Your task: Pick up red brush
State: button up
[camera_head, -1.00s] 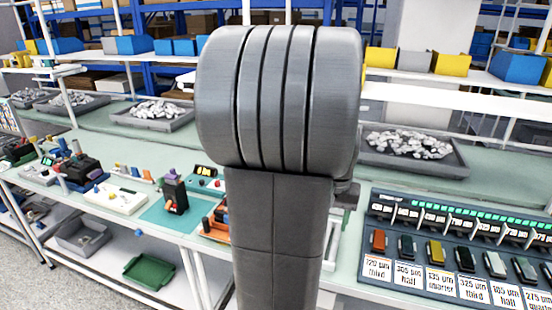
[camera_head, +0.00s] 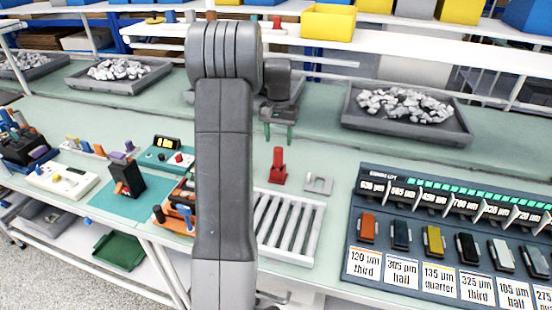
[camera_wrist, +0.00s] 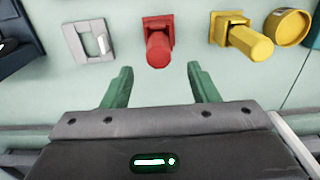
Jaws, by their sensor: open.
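A red piece (camera_head: 278,167) with a square base and a thick stem stands on the pale green bench, just right of my arm. It also shows in the wrist view (camera_wrist: 157,42), top centre, beyond the fingertips. An orange-red block (camera_head: 368,228) sits in the labelled rack at right, above the "120 µm third" card. I cannot tell for certain which of these two is the red brush. My gripper (camera_head: 278,130) has green fingers pointing down, apart and empty, above and behind the red piece. In the wrist view the gripper (camera_wrist: 157,75) touches nothing.
A pale metal fixture (camera_head: 318,183) is beside the red piece, and a yellow piece (camera_wrist: 245,38) is on its other side. A slatted white rack (camera_head: 288,222) lies in front. A grey tray of rubble (camera_head: 455,138) stands behind at right. The labelled rack (camera_head: 352,262) fills the right front.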

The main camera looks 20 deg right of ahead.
aim_at(278, 157)
notch_tip(278, 157, down, 2)
jog(key=shift+f, duration=0.25)
jog(key=shift+s+f+p, duration=0.15)
jog(key=shift+f+p, duration=0.7)
jog(key=shift+f, duration=2.05)
jog(key=c, duration=1.1)
